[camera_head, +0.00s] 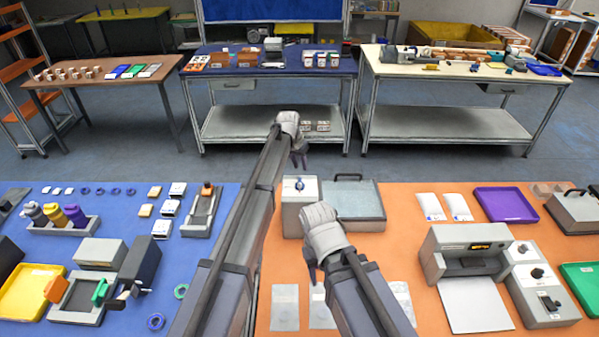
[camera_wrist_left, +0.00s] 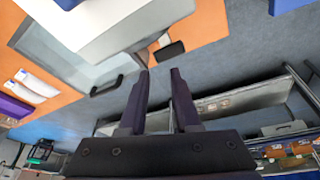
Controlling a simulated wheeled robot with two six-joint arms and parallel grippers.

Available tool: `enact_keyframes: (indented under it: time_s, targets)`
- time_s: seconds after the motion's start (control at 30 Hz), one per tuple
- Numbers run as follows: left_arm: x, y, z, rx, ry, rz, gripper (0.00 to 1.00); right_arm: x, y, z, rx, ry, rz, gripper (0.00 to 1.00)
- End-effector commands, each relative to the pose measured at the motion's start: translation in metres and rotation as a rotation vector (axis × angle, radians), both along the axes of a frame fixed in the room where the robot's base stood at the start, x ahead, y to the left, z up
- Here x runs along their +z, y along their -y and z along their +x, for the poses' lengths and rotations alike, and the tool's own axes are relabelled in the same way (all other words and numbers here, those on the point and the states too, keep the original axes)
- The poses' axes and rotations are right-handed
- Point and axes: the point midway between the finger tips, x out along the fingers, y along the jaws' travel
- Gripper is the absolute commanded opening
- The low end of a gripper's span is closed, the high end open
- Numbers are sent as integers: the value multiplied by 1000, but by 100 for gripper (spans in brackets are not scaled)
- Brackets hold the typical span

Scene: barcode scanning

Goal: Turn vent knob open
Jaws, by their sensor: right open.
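My left gripper (camera_head: 300,160) is beyond the box, near the bench's far edge, open and empty. In the left wrist view its fingers (camera_wrist_left: 160,72) are apart, with a dark block-like part (camera_wrist_left: 169,50) just past the tips. My right gripper (camera_head: 313,278) is open and empty, in front of the pale box and lower in the picture.
A grey machine (camera_head: 470,250) and a control box (camera_head: 540,290) with black knobs stand at the right. A purple tray (camera_head: 506,205) lies behind them. A blue bench top (camera_head: 120,215) at the left carries several tools. Tables stand across the floor at the back.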

Motion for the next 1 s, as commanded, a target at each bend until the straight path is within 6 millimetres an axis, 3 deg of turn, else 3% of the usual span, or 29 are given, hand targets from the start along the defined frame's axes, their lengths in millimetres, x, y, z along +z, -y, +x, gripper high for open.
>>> enact_keyframes:
  time_s: [0.03,0.1,0.3,0.4,0.63,1.0]
  targets:
    - [33,1,-18,41,-39,6,38,35,0,0,-3,-1,1,50]
    - [52,2,-37,106,-96,18,45,57,0,0,-8,-1,1,50]
    - [95,1,-84,281,-221,65,45,104,0,-1,-21,-2,2,50]
    - [108,1,-99,344,-259,85,45,118,0,-1,-25,-2,2,50]
    - [115,-1,-112,405,-293,106,45,126,-1,-1,-30,-2,3,50]
    - [102,-1,-112,405,-293,106,45,112,0,-1,-23,-2,2,50]
